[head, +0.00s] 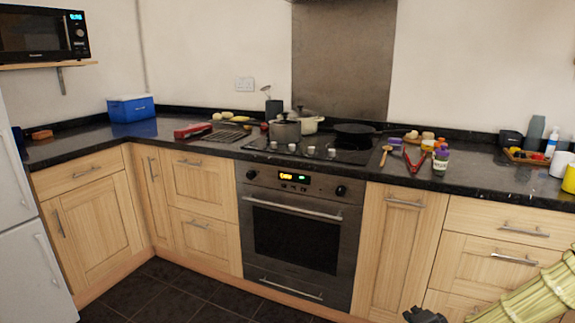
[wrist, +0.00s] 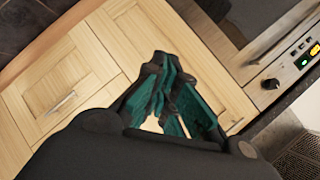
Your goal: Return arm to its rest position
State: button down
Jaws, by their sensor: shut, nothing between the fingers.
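My gripper (wrist: 163,68) shows in the wrist view with its dark, teal-lined fingers drawn together and nothing held between them. Behind it are the light wood cabinet fronts, with part of the oven at the upper right, tilted in that view. In the head view my arm (head: 535,298) enters at the bottom right corner, in front of the right-hand drawers. A dark piece at its end, which looks like my gripper (head: 425,316), is cut off by the bottom edge. It is below counter height and apart from the counter.
The dark granite counter (head: 85,146) runs along both walls. It bears a blue cooler box (head: 131,108), a pot (head: 285,130), a pan (head: 355,130), red-handled tools (head: 415,160) and a tray with bottles (head: 525,155). The oven (head: 297,230) is closed. Floor in front is clear.

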jog(key=s+a+f+n+g+y, duration=0.1)
jog(key=s+a+f+n+g, duration=0.25)
jog(key=s+a+f, duration=0.6)
jog(key=s+a+f+n+g, duration=0.2)
jog(key=s+f+n+g, duration=0.1)
jog(key=s, duration=0.8)
jog(key=s+a+f+n+g, duration=0.2)
jog(key=s+f+n+g, duration=0.1)
jog(key=s, duration=0.8)
jog(key=s+a+f+n+g, duration=0.2)
jog(key=s+f+n+g, duration=0.15)
jog(key=s, duration=0.85)
notch_tip(320, 180, up, 16)
jog(key=t+p, duration=0.1)
jog(key=p, duration=1.5)
jog(key=shift+w+m+h, duration=0.4)
jog(key=shift+w, duration=0.05)
jog(key=shift+f, duration=0.1)
